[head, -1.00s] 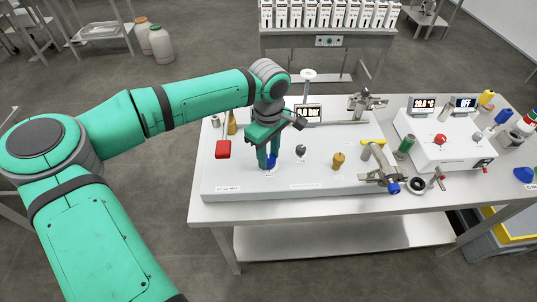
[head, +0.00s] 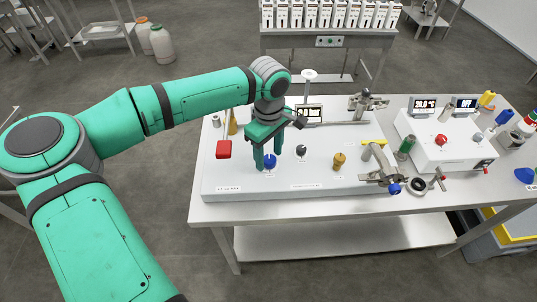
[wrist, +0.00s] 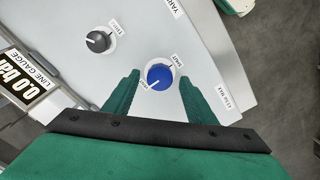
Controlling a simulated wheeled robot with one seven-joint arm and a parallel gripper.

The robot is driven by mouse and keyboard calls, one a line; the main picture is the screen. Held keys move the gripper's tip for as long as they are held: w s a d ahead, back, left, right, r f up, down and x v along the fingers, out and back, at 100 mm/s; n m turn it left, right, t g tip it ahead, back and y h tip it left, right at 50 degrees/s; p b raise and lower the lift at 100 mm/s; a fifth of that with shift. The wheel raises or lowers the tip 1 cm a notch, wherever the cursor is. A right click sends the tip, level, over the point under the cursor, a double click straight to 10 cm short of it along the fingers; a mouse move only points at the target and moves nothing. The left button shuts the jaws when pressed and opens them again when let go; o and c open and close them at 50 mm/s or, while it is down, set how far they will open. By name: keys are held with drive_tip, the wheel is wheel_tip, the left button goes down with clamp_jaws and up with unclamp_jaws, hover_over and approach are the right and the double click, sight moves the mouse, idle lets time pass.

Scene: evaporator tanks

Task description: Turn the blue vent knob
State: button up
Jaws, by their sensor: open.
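The blue vent knob (head: 270,160) stands on the white panel (head: 235,182) near its front left. In the wrist view the blue knob (wrist: 160,75) is round on a pale ring, with a white pointer line towards the lower left and a small label there. My gripper (head: 269,163) is over the knob, pointing down. In the wrist view its two green fingers (wrist: 160,80) are spread, one on each side of the knob, with gaps between them and it. Nothing is held. The finger height relative to the knob is hard to tell.
A dark knob (head: 301,150) and a brass knob (head: 339,161) stand to the right of the blue one. A red block (head: 223,149) is to the left. The line gauge display (head: 309,114) is behind. A curved pipe and valve (head: 380,165) occupy the panel's right.

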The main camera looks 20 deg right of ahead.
sight(269, 159)
wheel_tip(269, 159, up, 10)
drive_tip(key=shift+r, duration=0.2)
idle(0.6)
